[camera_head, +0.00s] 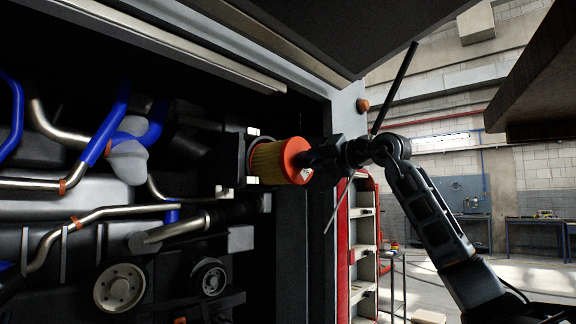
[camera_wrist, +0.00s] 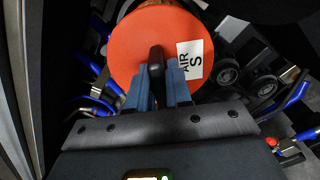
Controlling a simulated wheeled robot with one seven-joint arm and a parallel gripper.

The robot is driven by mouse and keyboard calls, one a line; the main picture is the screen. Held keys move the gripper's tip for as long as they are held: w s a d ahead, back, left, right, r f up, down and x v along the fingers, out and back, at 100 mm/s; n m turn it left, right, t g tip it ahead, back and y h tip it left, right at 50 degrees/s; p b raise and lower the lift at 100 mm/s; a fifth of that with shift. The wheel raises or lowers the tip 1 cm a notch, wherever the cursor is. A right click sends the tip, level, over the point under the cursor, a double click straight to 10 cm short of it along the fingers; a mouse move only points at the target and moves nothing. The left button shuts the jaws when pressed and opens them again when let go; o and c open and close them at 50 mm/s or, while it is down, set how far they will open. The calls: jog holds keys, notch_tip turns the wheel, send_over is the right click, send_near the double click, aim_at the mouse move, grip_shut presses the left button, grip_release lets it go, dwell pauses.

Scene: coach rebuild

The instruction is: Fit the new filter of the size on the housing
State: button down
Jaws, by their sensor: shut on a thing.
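The filter (camera_head: 268,162) is a yellow pleated cylinder with an orange end cap. In the wrist view its orange cap (camera_wrist: 130,50) faces me, with a white label reading "AIR S" and a dark knob at its middle. My gripper (camera_wrist: 157,85) is shut on the knob of the filter; in the head view the gripper (camera_head: 312,160) reaches in from the right. The housing (camera_head: 232,160), dark and boxy, is at the filter's far left end. The filter's inner end is at its mouth; I cannot tell how deep it sits. No size mark on the housing is legible.
The engine bay holds blue hoses (camera_head: 107,125), metal pipes (camera_head: 90,215) and pulleys (camera_head: 120,288) on the left. The bay's frame edge (camera_head: 345,110) stands close beside my gripper. A red shelf rack (camera_head: 362,245) is outside. Open floor lies at the right.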

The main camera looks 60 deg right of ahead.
jog(key=s+a+n, duration=0.3)
jog(key=s, duration=0.6)
jog(key=shift+d+p+x, duration=0.2)
jog(key=shift+p+x, duration=0.15)
jog(key=shift+x, duration=1.8)
jog(key=shift+w+d, duration=0.1)
jog(key=shift+w, duration=0.2)
jog(key=shift+p+x, duration=0.5)
jog(key=shift+x, duration=1.45)
jog(key=shift+p+x, duration=0.9)
jog(key=shift+x, duration=2.35)
jog(key=shift+w+d, duration=0.1)
jog(key=shift+w, duration=0.05)
